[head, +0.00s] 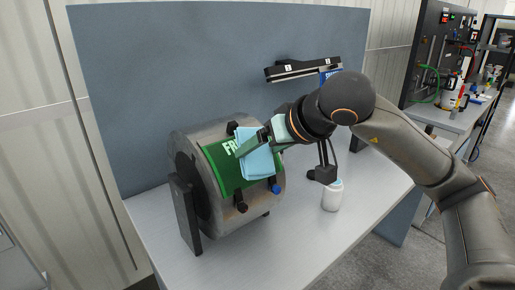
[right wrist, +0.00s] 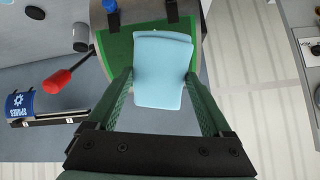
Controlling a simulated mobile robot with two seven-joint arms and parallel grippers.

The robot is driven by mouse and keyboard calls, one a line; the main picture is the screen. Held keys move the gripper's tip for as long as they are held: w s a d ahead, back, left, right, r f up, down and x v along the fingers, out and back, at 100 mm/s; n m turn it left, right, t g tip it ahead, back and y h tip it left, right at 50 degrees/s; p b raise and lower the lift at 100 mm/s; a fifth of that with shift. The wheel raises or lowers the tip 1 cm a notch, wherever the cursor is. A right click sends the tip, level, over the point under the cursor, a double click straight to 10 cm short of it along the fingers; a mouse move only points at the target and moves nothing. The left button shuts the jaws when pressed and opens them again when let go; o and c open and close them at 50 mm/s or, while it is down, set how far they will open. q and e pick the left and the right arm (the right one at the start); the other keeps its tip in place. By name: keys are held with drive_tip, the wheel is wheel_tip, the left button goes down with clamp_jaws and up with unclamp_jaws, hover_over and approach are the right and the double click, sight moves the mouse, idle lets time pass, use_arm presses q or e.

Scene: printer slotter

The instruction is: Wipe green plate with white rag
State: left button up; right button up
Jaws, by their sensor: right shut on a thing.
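The green plate (head: 218,165) with white letters is fixed by black clamps to the curved face of a grey drum (head: 265,205). It also shows in the right wrist view (right wrist: 121,55). The rag (head: 257,163) looks pale blue in both views; it is folded and lies over the right part of the plate, and I cannot tell how firmly it touches. My right gripper (head: 262,140) is shut on the rag, with its two green fingers on either side of it in the right wrist view (right wrist: 158,78). My left gripper is not in view.
The drum stands on a light grey table (head: 300,245) before a blue-grey panel (head: 190,60). To its right are a white bottle (head: 332,196) and a black device (head: 323,172). A black rail (head: 303,68) is on the panel. The table front is clear.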

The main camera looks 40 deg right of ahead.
drive_tip(key=shift+s+r, duration=0.1)
drive_tip(key=shift+p+v, duration=0.45)
drive_tip(key=shift+v, duration=0.95)
drive_tip(key=b+x, duration=0.1)
drive_tip(key=x, duration=0.4)
drive_tip(key=shift+s, duration=0.1)
drive_tip(key=shift+b+x, duration=0.5)
drive_tip(key=shift+x, duration=0.6)
drive_tip(key=shift+b+x, duration=0.3)
drive_tip(key=shift+x, duration=0.75)
